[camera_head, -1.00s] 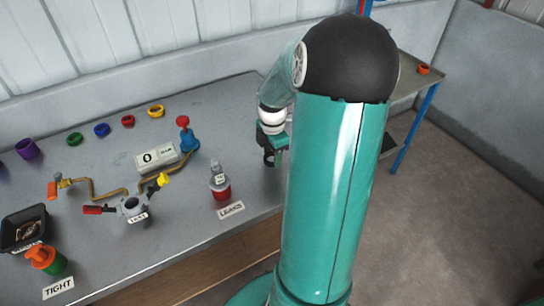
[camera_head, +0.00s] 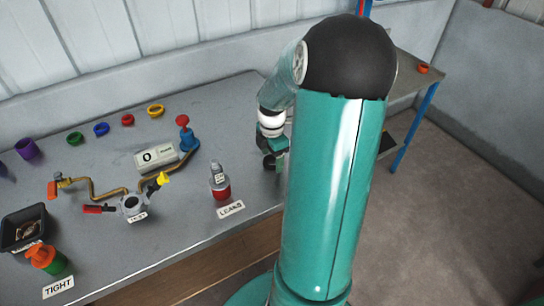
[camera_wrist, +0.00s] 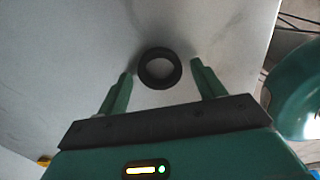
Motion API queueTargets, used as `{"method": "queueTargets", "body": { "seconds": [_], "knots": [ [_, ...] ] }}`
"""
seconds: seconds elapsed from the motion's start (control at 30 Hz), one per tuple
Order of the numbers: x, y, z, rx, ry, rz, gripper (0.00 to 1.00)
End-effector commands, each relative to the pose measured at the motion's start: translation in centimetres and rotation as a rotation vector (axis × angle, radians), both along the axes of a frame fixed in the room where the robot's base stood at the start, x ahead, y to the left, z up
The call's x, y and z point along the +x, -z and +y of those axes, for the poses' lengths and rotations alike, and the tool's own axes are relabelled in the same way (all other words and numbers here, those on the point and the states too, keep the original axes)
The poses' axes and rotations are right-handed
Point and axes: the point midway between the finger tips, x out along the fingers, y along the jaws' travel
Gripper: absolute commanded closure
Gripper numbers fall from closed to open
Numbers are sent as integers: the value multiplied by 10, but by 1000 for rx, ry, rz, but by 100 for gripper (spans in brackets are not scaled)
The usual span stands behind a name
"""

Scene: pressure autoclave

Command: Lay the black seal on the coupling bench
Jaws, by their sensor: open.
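The black seal (camera_wrist: 160,85) is a dark ring on the grey coupling bench (camera_wrist: 80,30) in the wrist view, between and just past my fingertips. My gripper (camera_wrist: 161,72) is open, with one green finger on each side of the ring and a gap on both sides. In the head view my gripper (camera_head: 274,160) is low over the right end of the bench (camera_head: 230,105), partly hidden by my own arm. The seal cannot be made out clearly there.
A red-and-grey bottle (camera_head: 220,185) by the LEAKS label stands left of my gripper. Farther left are a piped test fitting (camera_head: 132,205), a gauge box (camera_head: 157,156), coloured rings along the back and a black tray (camera_head: 22,230). The bench's front edge is close.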

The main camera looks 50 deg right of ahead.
Motion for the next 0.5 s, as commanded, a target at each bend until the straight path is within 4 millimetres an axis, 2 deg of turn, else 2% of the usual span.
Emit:
{"method": "queueTargets", "body": {
  "seconds": [0.17, 0.5],
  "knots": [
    [0, -29, -1, -4, 1, -3, 32],
    [1, -99, 0, -4, -1, -2, 32]
  ]
}}
